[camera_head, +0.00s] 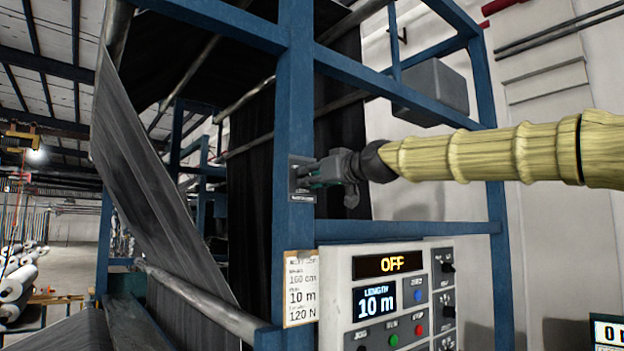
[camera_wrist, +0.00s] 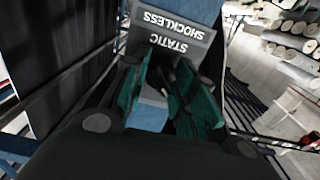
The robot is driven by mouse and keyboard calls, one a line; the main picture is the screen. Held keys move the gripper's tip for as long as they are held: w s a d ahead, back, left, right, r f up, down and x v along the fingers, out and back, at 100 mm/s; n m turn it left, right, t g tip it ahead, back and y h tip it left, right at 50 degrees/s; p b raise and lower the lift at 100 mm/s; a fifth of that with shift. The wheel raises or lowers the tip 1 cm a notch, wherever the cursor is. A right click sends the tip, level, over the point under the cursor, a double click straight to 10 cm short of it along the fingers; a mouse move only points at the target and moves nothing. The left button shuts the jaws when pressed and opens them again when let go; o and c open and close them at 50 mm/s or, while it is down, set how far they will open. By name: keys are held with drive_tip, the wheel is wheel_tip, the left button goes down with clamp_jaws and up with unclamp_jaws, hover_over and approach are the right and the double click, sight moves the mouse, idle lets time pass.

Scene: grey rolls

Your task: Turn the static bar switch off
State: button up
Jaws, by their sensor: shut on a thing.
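The static bar switch's grey plate (camera_head: 302,196) is mounted on the blue upright post (camera_head: 293,100). In the wrist view the plate (camera_wrist: 170,32) shows upside down, with the words "STATIC" and "SHOCKLESS". My gripper (camera_head: 314,176) reaches in from the right and its fingertips are at the plate. In the wrist view the green finger pads of my gripper (camera_wrist: 163,75) stand on either side of the switch's middle and are shut on its handle. The handle is mostly hidden between the fingers, so its position cannot be read.
A white control panel (camera_head: 360,335) below reads "OFF" and "LENGTH 10 m". A paper tag (camera_head: 300,290) hangs on the post beside it. Blue crossbars frame the space around my arm. Dark fabric (camera_head: 150,170) hangs at left. White rolls (camera_head: 15,285) lie far left.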

drive_tip(key=o, duration=1.1)
drive_tip(key=shift+c, duration=0.2)
drive_tip(key=v, duration=1.2)
drive_tip(key=shift+d, duration=0.1)
